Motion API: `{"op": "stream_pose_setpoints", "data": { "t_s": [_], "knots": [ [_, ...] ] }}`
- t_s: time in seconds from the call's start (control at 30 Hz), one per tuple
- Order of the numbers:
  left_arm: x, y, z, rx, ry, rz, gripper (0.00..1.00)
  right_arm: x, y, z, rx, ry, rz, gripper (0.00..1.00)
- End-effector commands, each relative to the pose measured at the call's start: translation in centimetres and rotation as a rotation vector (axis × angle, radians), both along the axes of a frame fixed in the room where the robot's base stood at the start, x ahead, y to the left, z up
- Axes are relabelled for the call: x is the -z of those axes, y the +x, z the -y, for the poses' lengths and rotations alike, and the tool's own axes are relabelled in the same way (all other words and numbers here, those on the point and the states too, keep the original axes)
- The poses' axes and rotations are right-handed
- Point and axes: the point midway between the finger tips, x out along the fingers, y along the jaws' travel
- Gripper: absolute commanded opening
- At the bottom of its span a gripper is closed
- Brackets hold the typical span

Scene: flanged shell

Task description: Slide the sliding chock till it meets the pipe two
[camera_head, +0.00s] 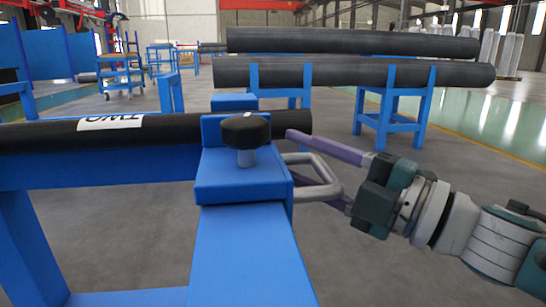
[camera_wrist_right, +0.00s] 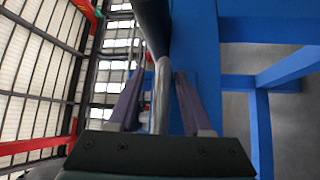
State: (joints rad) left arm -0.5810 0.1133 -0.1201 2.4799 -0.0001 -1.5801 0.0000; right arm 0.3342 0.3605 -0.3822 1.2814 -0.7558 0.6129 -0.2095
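Pipe two (camera_head: 45,137), black with a white label bearing upside-down letters, lies across the blue stand at left. The sliding chock (camera_head: 238,180) is a blue block on a blue beam, with a black knob (camera_head: 246,131) on top and a grey loop handle (camera_head: 325,180) on its right side. The chock hides part of the pipe; I cannot tell whether they touch. My right gripper (camera_head: 318,172) reaches in from the right, its purple fingers on either side of the handle. In the right wrist view, the handle bar (camera_wrist_right: 161,95) stands between the open fingers with gaps. My left gripper is not in view.
The blue beam (camera_head: 250,255) runs from the chock towards me. Behind, long black pipes (camera_head: 350,73) rest on blue stands (camera_head: 388,115). A blue trolley (camera_head: 120,75) stands far left. The grey floor at right is clear beyond my arm.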

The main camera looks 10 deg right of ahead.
Motion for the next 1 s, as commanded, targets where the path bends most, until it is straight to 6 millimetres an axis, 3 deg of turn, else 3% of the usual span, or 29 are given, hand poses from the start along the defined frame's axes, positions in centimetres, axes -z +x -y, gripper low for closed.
{"op": "stream_pose_setpoints", "data": {
  "t_s": [0.53,1.0],
  "knots": [
    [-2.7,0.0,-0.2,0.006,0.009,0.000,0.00,1.1,-6.0,6.3,0.001,0.000,-0.002,0.50],
    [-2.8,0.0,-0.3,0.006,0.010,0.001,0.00,1.3,-6.9,6.9,-0.004,0.001,0.001,0.50]
  ]
}}
